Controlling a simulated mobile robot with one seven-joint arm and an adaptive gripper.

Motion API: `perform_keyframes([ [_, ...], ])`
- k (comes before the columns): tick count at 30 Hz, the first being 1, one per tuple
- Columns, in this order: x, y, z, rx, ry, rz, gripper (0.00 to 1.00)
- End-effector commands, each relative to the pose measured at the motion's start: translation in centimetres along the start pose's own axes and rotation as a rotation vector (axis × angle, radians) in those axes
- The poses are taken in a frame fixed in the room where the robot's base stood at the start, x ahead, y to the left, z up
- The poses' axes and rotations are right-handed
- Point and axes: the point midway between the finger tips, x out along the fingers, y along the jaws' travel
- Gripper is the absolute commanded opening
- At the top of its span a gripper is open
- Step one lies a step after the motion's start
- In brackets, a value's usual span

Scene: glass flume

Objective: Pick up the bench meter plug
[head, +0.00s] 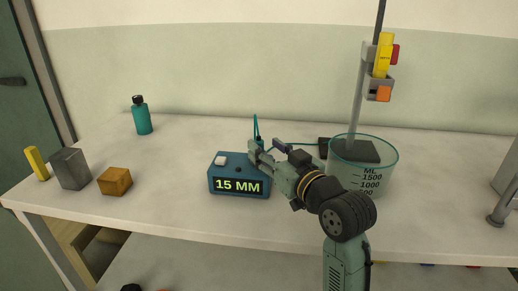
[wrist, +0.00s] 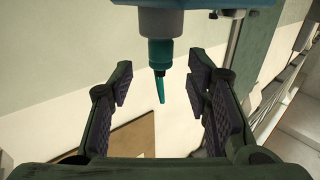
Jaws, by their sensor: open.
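The bench meter (head: 239,188) is a blue box with a lit "15 MM" display. The plug (head: 258,139) stands up at its back right corner, partly hidden by my gripper, with a teal cable rising from it. In the wrist view the plug (wrist: 160,54) is a teal cylinder with a dark end, seated in a grey collar (wrist: 161,22). My gripper (head: 263,150) is open and empty at the meter's right rear. In the wrist view its fingers (wrist: 160,86) lie either side of the plug's line, with gaps on both sides.
A glass beaker (head: 352,178) stands right of my arm, with a stand rod (head: 357,100) carrying a yellow and orange device (head: 383,68). A teal bottle (head: 141,117), grey block (head: 70,170), brown block (head: 115,181) and yellow piece (head: 37,164) stand at left. The bench between them and the meter is clear.

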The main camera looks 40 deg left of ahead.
Motion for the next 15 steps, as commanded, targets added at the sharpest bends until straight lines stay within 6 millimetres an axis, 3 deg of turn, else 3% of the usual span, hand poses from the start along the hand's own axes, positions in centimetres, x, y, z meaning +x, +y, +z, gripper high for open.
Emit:
perform_keyframes([
  [7, 3.6, -0.1, -0.2, 0.001, -0.001, -0.002, 0.45],
  [15, 4.2, -0.1, 0.0, 0.0, 0.0, 0.0, 0.45],
])
